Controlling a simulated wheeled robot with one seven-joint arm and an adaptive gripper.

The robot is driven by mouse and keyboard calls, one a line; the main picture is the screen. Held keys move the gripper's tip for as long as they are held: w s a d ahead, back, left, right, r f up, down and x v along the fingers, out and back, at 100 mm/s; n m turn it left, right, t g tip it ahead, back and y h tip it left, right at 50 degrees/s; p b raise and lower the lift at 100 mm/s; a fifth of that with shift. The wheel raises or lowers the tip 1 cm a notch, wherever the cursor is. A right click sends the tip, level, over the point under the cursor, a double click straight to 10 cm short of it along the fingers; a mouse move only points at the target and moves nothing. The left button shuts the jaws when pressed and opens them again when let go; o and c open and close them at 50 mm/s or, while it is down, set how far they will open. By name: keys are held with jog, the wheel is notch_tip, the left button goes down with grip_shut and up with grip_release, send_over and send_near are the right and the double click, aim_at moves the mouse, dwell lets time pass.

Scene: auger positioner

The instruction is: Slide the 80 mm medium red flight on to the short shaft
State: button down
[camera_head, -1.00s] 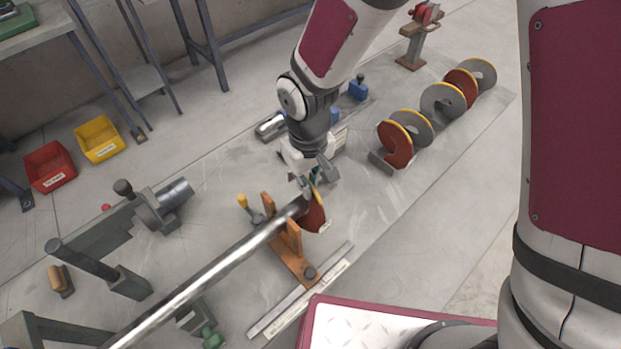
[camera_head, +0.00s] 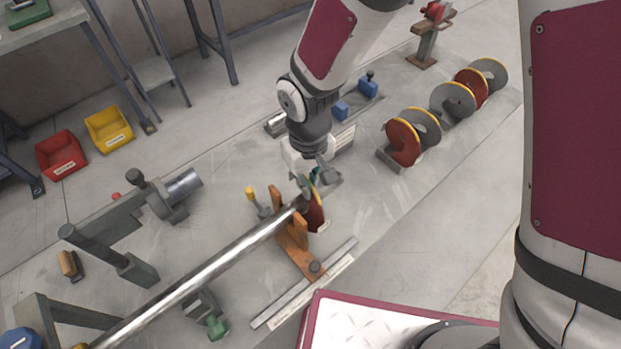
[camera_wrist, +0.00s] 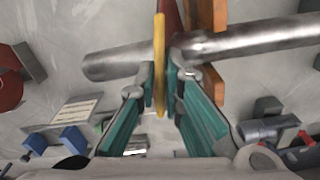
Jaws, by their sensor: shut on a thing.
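My gripper (camera_wrist: 163,95) is shut on a flight with a yellow rim (camera_wrist: 159,62) and a red face. The flight also shows in the head view (camera_head: 316,210), nearly edge-on beside an orange-brown bracket (camera_head: 290,240). A long steel shaft (camera_head: 210,272) runs up from the lower left through the bracket. In the wrist view, the shaft (camera_wrist: 250,38) continues on the flight's other side to a free end (camera_wrist: 110,64). The flight crosses the shaft near that end. My fingers hide its bore, so I cannot tell whether it encircles the shaft.
Several grey and red flights (camera_head: 452,100) stand in a row at the back right. A yellow-handled tool (camera_head: 253,200) stands close to the bracket. A steel bar (camera_head: 305,285) lies in front. Blue blocks (camera_head: 368,88) sit behind my gripper.

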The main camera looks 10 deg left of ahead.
jog(key=shift+s+a, duration=0.3)
jog(key=shift+s, duration=0.05)
jog(key=c, duration=1.6)
grip_release()
jog(key=shift+c, duration=0.2)
notch_tip(320, 180, up, 12)
